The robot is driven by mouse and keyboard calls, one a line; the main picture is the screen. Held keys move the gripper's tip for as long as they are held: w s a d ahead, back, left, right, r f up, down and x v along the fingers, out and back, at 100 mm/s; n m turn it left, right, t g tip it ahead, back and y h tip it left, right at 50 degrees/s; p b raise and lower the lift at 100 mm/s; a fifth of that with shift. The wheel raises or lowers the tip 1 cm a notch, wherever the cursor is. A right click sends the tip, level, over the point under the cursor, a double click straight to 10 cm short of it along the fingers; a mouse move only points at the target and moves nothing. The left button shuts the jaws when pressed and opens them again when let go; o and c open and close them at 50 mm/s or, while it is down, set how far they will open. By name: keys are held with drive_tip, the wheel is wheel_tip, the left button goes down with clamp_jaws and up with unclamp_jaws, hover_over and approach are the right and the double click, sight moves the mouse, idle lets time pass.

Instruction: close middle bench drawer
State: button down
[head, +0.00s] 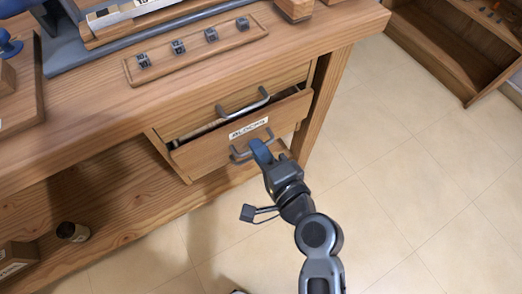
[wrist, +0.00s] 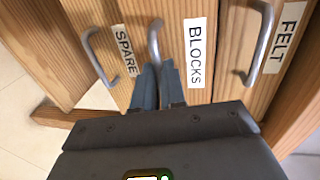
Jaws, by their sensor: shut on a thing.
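The middle bench drawer (head: 205,153) has a white BLOCKS label and stands partly pulled out, with a dark gap along its top edge. In the wrist view its face (wrist: 178,25) lies between the SPARE and FELT drawers. My gripper (head: 260,150) is at the front of this drawer. Its blue-grey fingers (wrist: 157,85) are close together on the drawer's grey bar handle (wrist: 154,38), which also shows in the head view (head: 237,156). The fingers hide part of the handle.
The bench top (head: 300,40) overhangs the drawers and carries a tray (head: 195,55) of small grey blocks. Open tiled floor (head: 400,170) lies right.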

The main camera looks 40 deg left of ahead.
sight(250, 137)
drive_tip(key=shift+r+x, duration=0.15)
drive_tip(key=shift+x, duration=0.7)
drive_tip(key=shift+r+x, duration=0.2)
drive_tip(key=shift+x, duration=0.6)
drive_tip(key=shift+w, duration=0.1)
drive_tip(key=c, duration=1.2)
unclamp_jaws()
drive_tip(key=shift+a, duration=0.15)
drive_tip(key=v, duration=0.7)
drive_tip(key=shift+d+p, duration=0.4)
drive_tip(key=shift+p, duration=0.05)
